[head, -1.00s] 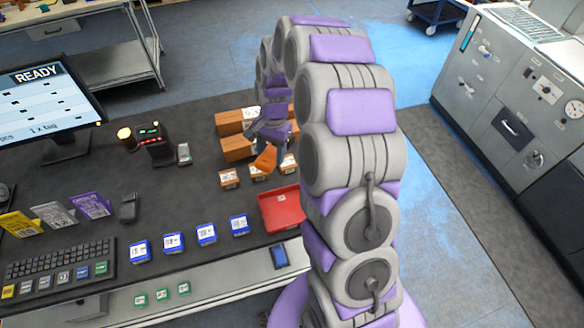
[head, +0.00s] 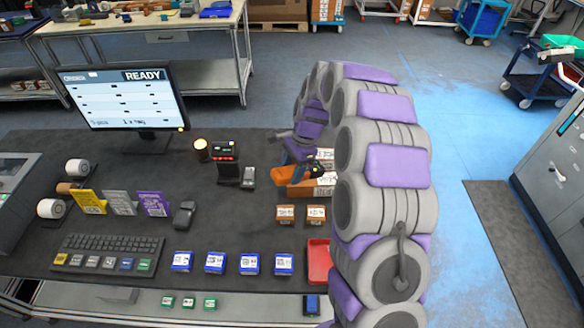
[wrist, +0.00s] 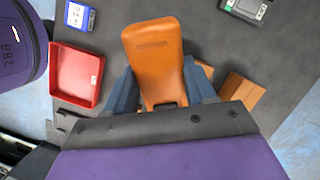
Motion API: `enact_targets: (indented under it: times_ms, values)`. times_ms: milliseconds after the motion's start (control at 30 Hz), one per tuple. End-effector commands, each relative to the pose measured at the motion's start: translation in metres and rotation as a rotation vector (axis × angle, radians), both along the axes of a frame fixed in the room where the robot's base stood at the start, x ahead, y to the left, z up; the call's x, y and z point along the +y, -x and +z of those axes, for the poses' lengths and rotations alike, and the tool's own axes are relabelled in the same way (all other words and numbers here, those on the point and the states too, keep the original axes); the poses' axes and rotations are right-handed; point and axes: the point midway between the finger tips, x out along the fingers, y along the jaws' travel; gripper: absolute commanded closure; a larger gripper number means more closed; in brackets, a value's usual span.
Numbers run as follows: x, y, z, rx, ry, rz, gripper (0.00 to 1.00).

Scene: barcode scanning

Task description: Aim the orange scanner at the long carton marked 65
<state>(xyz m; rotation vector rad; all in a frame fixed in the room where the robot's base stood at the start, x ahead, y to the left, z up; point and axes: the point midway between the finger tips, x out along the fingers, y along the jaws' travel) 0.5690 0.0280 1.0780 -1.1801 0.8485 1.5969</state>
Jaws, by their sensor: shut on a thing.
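My gripper (head: 303,166) is shut on the orange scanner (head: 285,177), above the brown cartons at the right of the dark table. In the wrist view, the scanner (wrist: 153,50) stands out between the two blue fingers of my gripper (wrist: 160,92). A long brown carton (head: 326,189) shows partly behind the scanner and my arm; I cannot read a 65 on it. In the wrist view, a brown carton (wrist: 241,101) lies right of the scanner, its label not visible, and another is mostly hidden behind the scanner.
Two small labelled cartons (head: 286,214) (head: 316,214) sit in front of the long one. A red tray (head: 319,262) is at the table's front edge beside several blue boxes (head: 215,262). A black device (head: 228,165) stands left of the scanner. A monitor (head: 125,97) reads READY.

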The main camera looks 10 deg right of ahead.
Motion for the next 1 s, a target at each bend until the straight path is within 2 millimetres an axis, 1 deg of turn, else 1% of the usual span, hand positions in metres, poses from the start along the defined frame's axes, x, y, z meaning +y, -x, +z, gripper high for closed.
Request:
enact_targets:
  times_ms: [33, 200, 300, 433, 833, 933, 1000]
  values:
    - [0.000, 0.000, -0.009, 0.000, 0.000, 0.000, 0.98]
    - [0.000, 0.001, -0.030, 0.002, 0.000, 0.001, 0.98]
    - [0.000, 0.001, -0.040, 0.002, 0.000, 0.001, 0.98]
    - [0.000, 0.001, -0.047, 0.002, 0.000, 0.002, 0.98]
    - [0.000, 0.001, -0.046, 0.001, 0.000, 0.001, 0.98]
    - [0.000, 0.000, -0.036, -0.002, 0.001, 0.001, 0.98]
    - [0.000, 0.000, -0.024, -0.004, 0.001, 0.000, 0.98]
